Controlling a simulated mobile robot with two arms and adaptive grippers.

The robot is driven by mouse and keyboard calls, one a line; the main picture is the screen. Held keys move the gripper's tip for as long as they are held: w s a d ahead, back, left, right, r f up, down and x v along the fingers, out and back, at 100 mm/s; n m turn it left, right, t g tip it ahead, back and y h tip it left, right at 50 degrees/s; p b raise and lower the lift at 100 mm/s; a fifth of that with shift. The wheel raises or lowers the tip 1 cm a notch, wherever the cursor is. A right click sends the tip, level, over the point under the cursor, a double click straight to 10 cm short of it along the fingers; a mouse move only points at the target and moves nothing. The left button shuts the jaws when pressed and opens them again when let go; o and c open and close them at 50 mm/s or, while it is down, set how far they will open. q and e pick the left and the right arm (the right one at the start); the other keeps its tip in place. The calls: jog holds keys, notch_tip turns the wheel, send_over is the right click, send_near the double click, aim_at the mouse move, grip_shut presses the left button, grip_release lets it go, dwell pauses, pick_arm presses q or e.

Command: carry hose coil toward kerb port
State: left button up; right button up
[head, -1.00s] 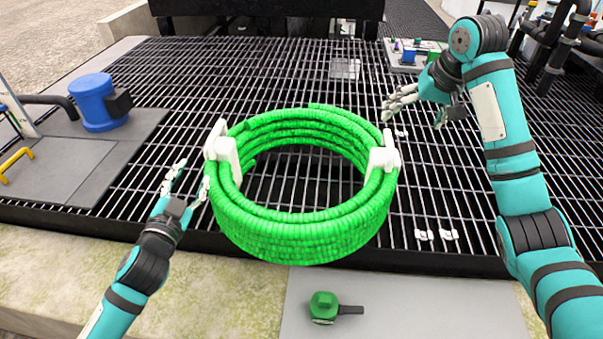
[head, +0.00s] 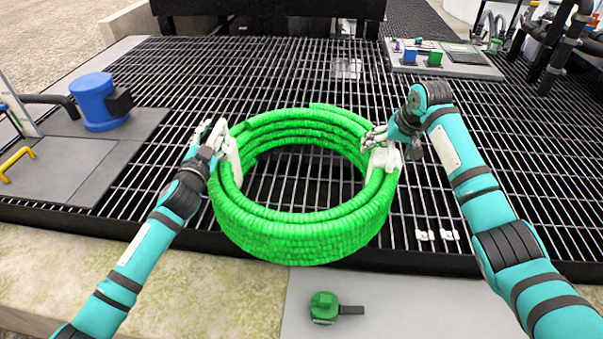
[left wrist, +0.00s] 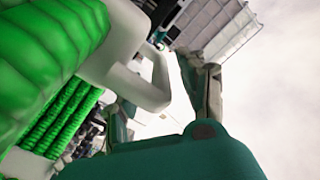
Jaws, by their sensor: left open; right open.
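A bright green hose coil (head: 300,235) lies on the dark grating in the middle of the head view. It has a white handle on its left side (head: 232,165) and one on its right side (head: 383,160). My left gripper (head: 207,132) is open at the left handle. In the left wrist view the white handle (left wrist: 150,92) and green hose (left wrist: 50,45) are close to the gripper. My right gripper (head: 376,137) is open at the right handle; whether its fingers touch it is unclear. The kerb port may be the green fitting (head: 323,306) on the grey plate in front.
A blue motor-like unit (head: 98,102) and a yellow handle (head: 15,163) stand at the left. A grey panel (head: 455,62) with small blue and green blocks lies at the back right. Small white clips (head: 436,235) sit on the grating. The grating behind the coil is mostly clear.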

jog(key=shift+c, duration=0.2)
pick_arm(q)
grip_shut()
pick_arm(e)
jog(key=c, duration=1.8)
pick_arm(q)
jog(key=shift+r, duration=0.25)
pick_arm(e)
jog(key=shift+d+r, duration=0.1)
jog(key=shift+r, duration=0.1)
